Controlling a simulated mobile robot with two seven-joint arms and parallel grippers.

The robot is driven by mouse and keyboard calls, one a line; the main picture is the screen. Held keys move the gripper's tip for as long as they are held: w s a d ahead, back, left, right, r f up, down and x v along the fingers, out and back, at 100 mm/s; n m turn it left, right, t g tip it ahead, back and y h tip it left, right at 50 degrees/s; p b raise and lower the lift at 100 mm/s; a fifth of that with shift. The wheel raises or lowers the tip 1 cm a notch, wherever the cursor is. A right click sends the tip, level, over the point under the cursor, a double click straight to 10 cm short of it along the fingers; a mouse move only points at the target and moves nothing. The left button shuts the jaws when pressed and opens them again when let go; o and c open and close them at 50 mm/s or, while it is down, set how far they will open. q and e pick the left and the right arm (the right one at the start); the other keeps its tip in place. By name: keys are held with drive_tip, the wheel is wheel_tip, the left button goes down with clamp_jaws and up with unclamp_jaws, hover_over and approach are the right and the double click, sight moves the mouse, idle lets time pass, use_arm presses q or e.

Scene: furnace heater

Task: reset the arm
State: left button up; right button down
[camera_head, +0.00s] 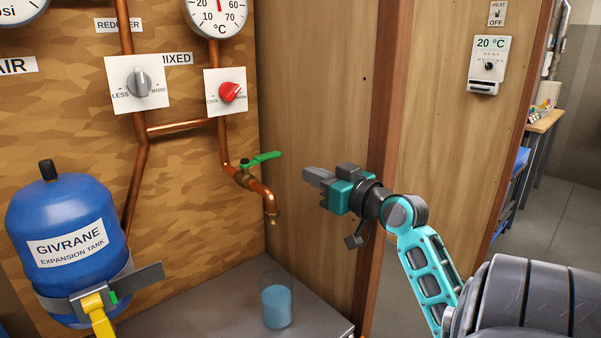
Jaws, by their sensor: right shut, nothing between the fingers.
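My right arm comes in from the lower right. Its teal and dark grey gripper (312,177) points left, in front of the wooden side wall, and its fingers are shut with nothing between them. The gripper is to the right of the green-handled tap (262,160) and apart from it in the picture. My left gripper does not show.
A blue translucent cup (277,306) stands on the grey counter (215,302) below the copper spout. A blue expansion tank (62,225) is at left. Grey (139,83) and red (229,92) knobs are on the back panel. A thermostat (489,62) hangs at right.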

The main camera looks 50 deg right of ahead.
drive_tip(key=shift+s+a, duration=0.2)
drive_tip(key=shift+s, duration=1.1)
drive_tip(key=w+a+f+g, duration=0.2)
drive_tip(key=a+f+g, duration=0.15)
drive_tip(key=f, duration=0.95)
drive_tip(key=s+a+f+y, duration=0.1)
drive_tip(key=a+f, duration=0.4)
drive_tip(key=f, duration=0.1)
drive_tip(key=s+a+f+n+g+y, duration=0.1)
drive_tip(key=a+f, duration=0.5)
drive_tip(key=s+a+f+n+g, duration=0.1)
drive_tip(key=a+f, duration=0.4)
drive_tip(key=f, duration=0.1)
drive_tip(key=shift+s+a+f+y, duration=0.15)
drive_tip(key=shift+a+y, duration=0.1)
drive_tip(key=shift+y, duration=0.15)
drive_tip(key=s+a+f+n+y, duration=0.1)
drive_tip(key=s+a+f, duration=0.1)
drive_tip(key=a, duration=0.4)
drive_tip(key=s+a+f+n+g, duration=0.1)
drive_tip(key=s+a+f, duration=0.2)
drive_tip(key=a, duration=0.2)
drive_tip(key=shift+s+a+f+y, duration=0.3)
drive_tip(key=shift+a+f+y, duration=0.05)
drive_tip(key=shift+a+y, duration=0.05)
